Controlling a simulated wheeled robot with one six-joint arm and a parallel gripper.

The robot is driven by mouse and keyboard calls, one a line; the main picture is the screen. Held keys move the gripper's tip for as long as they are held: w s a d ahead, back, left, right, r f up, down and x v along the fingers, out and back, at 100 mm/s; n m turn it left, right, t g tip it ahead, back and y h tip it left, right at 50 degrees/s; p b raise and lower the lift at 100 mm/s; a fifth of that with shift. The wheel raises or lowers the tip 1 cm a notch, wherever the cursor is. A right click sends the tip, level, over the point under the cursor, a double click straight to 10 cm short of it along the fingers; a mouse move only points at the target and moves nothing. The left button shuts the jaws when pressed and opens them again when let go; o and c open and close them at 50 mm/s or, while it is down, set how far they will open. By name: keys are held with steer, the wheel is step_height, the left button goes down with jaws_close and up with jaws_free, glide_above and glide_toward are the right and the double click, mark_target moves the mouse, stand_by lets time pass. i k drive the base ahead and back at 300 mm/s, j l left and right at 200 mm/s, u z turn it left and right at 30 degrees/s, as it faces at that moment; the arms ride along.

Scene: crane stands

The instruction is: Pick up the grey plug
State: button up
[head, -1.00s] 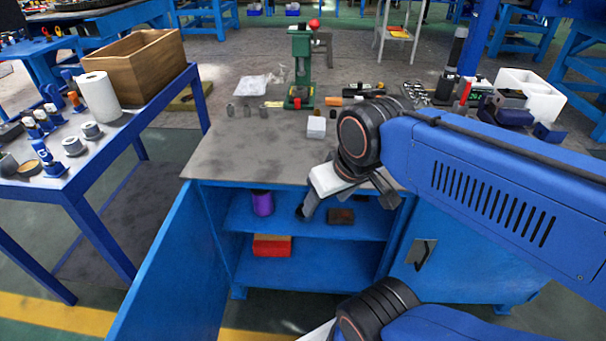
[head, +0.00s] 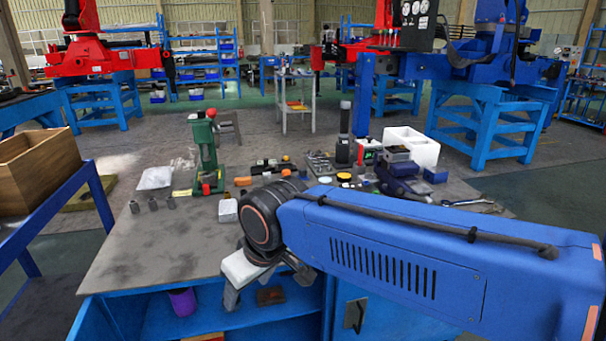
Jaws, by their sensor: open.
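Several small grey pieces stand in a row at the left of the workbench top, among them a left one (head: 134,206), a middle one (head: 153,204) and a right one (head: 171,202). They are too small to tell which is the grey plug. My gripper (head: 268,288) hangs in front of the bench's front edge, at the open cabinet, to the right of and nearer than these pieces. Its jaws are apart, with no object seen held. My arm hides part of the bench top.
The workbench top (head: 150,255) has clear room at left front. A green press (head: 207,155) stands behind the grey pieces, with a white block (head: 228,210) nearby. A purple cup (head: 183,301) and a brown block (head: 270,296) sit in the cabinet. A wooden box (head: 40,165) stands left.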

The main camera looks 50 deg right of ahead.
mark_target(302, 172)
steer(key=z, duration=1.35)
